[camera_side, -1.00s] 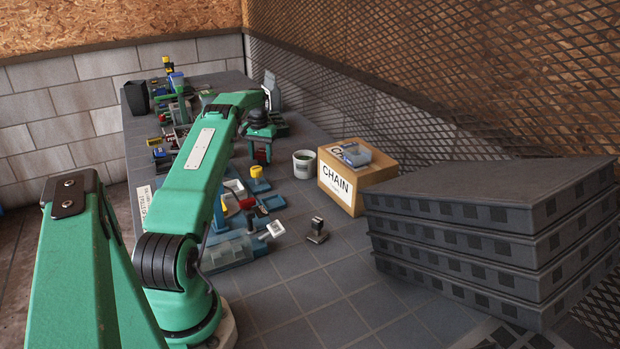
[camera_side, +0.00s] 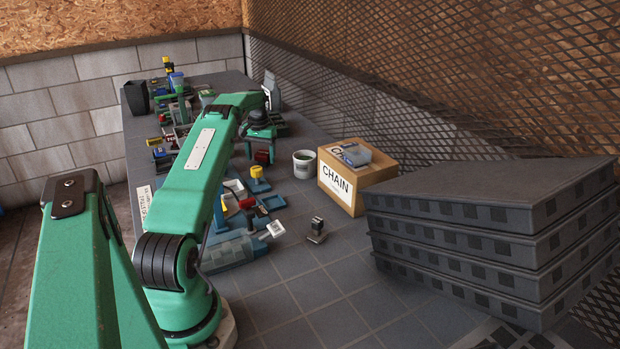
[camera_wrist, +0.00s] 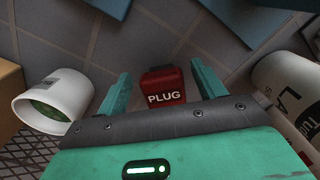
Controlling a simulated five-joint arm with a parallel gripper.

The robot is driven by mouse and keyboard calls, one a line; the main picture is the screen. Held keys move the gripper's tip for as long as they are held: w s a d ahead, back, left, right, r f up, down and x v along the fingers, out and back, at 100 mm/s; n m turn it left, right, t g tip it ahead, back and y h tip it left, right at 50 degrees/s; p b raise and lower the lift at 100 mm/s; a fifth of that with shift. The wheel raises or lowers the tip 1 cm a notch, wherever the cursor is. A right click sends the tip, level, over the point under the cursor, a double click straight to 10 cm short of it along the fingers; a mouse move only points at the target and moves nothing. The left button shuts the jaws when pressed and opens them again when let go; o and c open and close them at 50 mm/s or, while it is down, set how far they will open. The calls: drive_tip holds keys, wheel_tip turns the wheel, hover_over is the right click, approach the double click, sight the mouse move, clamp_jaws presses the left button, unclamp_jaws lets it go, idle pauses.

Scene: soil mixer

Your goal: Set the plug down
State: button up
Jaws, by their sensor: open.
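The red plug (camera_wrist: 163,88), with a white PLUG label, is between the two fingers of my gripper (camera_wrist: 160,74) in the wrist view. The fingers stand open, with a gap on each side of the plug. In the side view the plug (camera_side: 262,157) shows as a small red block low under my gripper (camera_side: 261,143), close to the grey tiled bench (camera_side: 350,312). Its underside is hidden, so I cannot see its contact with the bench.
A white pot (camera_wrist: 56,102) is left of my gripper in the wrist view; a white labelled container (camera_wrist: 287,88) is close on the right. In the side view, the CHAIN box (camera_side: 377,182) stands right of the pot. Blue parts and a yellow block (camera_side: 257,171) lie nearer.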

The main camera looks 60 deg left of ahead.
sight(261, 155)
wheel_tip(261, 155, up, 12)
idle(0.9)
drive_tip(key=shift+r, duration=0.1)
idle(0.5)
drive_tip(key=w+d+r+m+t+y, duration=0.1)
drive_tip(key=w+d+r, duration=0.3)
drive_tip(key=d+r, duration=0.25)
drive_tip(key=w+d+r+m, duration=0.1)
drive_tip(key=w+d+r, duration=0.35)
drive_tip(key=d, duration=0.25)
drive_tip(key=d+r+m+t, duration=0.1)
drive_tip(key=d+r, duration=0.3)
drive_tip(key=d, duration=0.4)
drive_tip(key=d+r+m, duration=0.1)
drive_tip(key=d+r, duration=0.3)
drive_tip(key=d, duration=0.5)
drive_tip(key=s+d+m+t, duration=0.2)
drive_tip(key=s+d, duration=0.7)
drive_tip(key=d, duration=0.5)
drive_tip(key=s+d+f+m, duration=0.1)
drive_tip(key=s+d+f, duration=0.3)
drive_tip(key=s+d, duration=0.1)
drive_tip(key=s+d+f+m+t+h, duration=0.1)
drive_tip(key=s+d+f+m, duration=0.1)
drive_tip(key=s+d+f, duration=0.3)
drive_tip(key=s+d, duration=0.1)
drive_tip(key=s, duration=0.2)
drive_tip(key=shift+s+t, duration=0.25)
drive_tip(key=shift+t, duration=0.05)
